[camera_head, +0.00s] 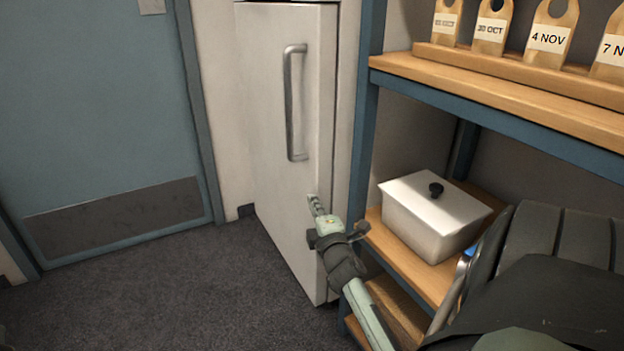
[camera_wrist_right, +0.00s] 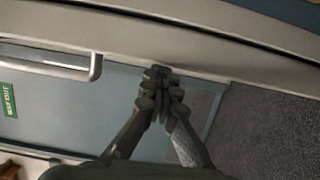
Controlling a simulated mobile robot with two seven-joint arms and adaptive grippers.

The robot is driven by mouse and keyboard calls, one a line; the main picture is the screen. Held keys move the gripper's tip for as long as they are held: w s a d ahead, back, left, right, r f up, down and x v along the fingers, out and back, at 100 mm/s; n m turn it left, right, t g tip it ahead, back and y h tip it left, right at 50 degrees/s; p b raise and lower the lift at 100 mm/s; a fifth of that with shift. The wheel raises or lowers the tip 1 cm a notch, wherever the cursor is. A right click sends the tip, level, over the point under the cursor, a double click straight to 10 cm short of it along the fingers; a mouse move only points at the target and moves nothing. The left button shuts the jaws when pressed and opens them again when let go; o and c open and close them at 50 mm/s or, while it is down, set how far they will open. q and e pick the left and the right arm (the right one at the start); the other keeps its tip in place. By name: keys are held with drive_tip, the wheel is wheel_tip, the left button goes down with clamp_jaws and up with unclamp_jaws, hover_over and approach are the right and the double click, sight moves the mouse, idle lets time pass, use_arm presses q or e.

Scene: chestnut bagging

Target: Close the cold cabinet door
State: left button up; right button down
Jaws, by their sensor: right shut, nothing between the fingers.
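The cold cabinet door (camera_head: 267,130) is a tall pale panel in the middle of the head view, with a vertical metal handle (camera_head: 290,105). I cannot tell whether it stands slightly open or is flush. My right gripper (camera_head: 312,201) is shut and empty, at the lower part of the door, below the handle and close to its right edge. In the wrist view the shut fingers (camera_wrist_right: 160,76) point at the pale door edge, with the handle (camera_wrist_right: 94,68) to the left. Contact cannot be made out. My left gripper is not in view.
A blue-framed wooden shelf (camera_head: 480,90) stands close on the right, bearing dated tags (camera_head: 548,38) and a white lidded box (camera_head: 425,222). A blue room door (camera_head: 100,110) is at the left. The dark floor (camera_head: 190,285) before it is clear.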

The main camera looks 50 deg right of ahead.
drive_tip(key=shift+s+d+r+g+h, duration=0.1)
drive_tip(key=shift+s+d, duration=0.1)
drive_tip(key=shift+d, duration=0.25)
drive_tip(key=shift+s+d+f+g+h, duration=0.1)
drive_tip(key=shift+s+d, duration=0.15)
drive_tip(key=shift+d, duration=0.25)
drive_tip(key=shift+s+d+r+g+h, duration=0.1)
drive_tip(key=shift+s+d, duration=0.1)
drive_tip(key=shift+d, duration=0.25)
drive_tip(key=shift+s+a, duration=0.15)
drive_tip(key=shift+a, duration=0.1)
approach(323, 195)
drive_tip(key=w+a, duration=0.1)
drive_tip(key=a, duration=0.1)
drive_tip(key=shift+w+t+y, duration=0.1)
drive_tip(key=shift+t+y, duration=0.3)
drive_tip(key=shift+y, duration=0.1)
